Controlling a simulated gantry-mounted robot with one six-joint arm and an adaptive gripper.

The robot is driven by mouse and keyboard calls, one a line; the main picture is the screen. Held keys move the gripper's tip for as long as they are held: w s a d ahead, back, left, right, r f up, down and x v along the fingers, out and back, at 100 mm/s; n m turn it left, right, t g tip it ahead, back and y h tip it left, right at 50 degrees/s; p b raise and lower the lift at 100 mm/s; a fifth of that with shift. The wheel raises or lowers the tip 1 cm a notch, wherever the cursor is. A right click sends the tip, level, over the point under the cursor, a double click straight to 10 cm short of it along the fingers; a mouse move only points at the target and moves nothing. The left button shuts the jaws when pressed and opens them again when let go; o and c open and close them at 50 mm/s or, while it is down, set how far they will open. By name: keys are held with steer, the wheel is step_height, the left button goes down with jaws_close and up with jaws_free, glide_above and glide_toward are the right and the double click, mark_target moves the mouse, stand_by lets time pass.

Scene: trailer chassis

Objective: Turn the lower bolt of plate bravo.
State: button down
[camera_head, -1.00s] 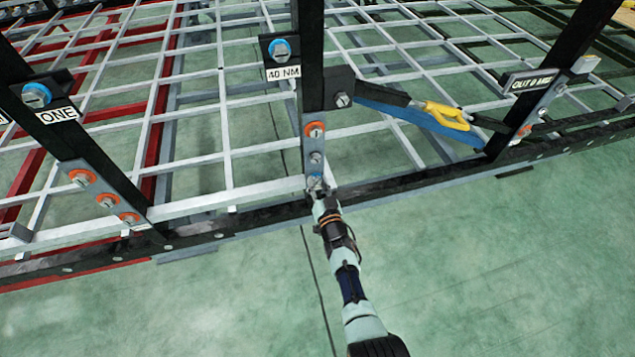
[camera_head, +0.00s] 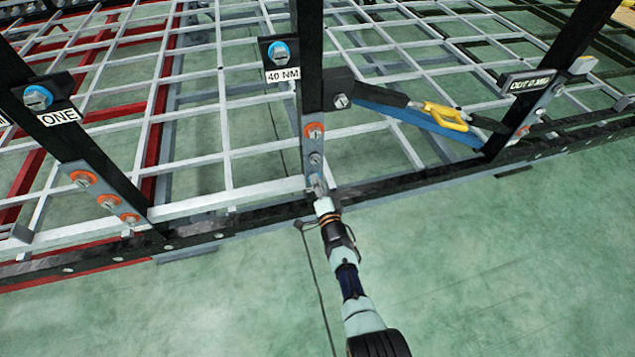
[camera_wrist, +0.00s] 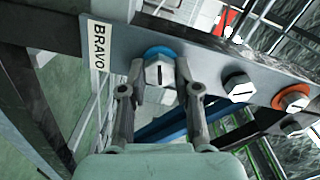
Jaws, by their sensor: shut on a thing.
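Plate bravo (camera_head: 306,168) is a grey strip on the middle dark post. It also shows in the wrist view (camera_wrist: 205,58), beside a white BRAVO label (camera_wrist: 97,47). Its lower bolt (camera_wrist: 160,72) has a hex head with a dark slot and a blue ring behind it. My gripper (camera_wrist: 160,88) has one finger on each side of this bolt head and is shut on it. In the head view my gripper (camera_head: 319,187) reaches the plate's bottom end and partly hides the bolt.
The plate also carries a plain middle bolt (camera_wrist: 238,87) and an orange-ringed upper bolt (camera_wrist: 292,97). A dark lower rail (camera_head: 400,188) runs close by. The green floor (camera_head: 480,280) in front is clear.

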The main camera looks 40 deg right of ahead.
steer(key=shift+a+r+m+p, duration=0.1)
steer(key=shift+r+m+p, duration=0.1)
steer(key=shift+m, duration=3.6)
steer(key=shift+r+m+p, duration=0.1)
steer(key=shift+m+p, duration=0.05)
steer(key=shift+m, duration=3.65)
steer(key=c, duration=1.2)
jaws_free()
steer(key=o, duration=0.4)
steer(key=shift+s+f, duration=0.1)
steer(key=shift+f, duration=0.15)
steer(key=shift+c, duration=0.2)
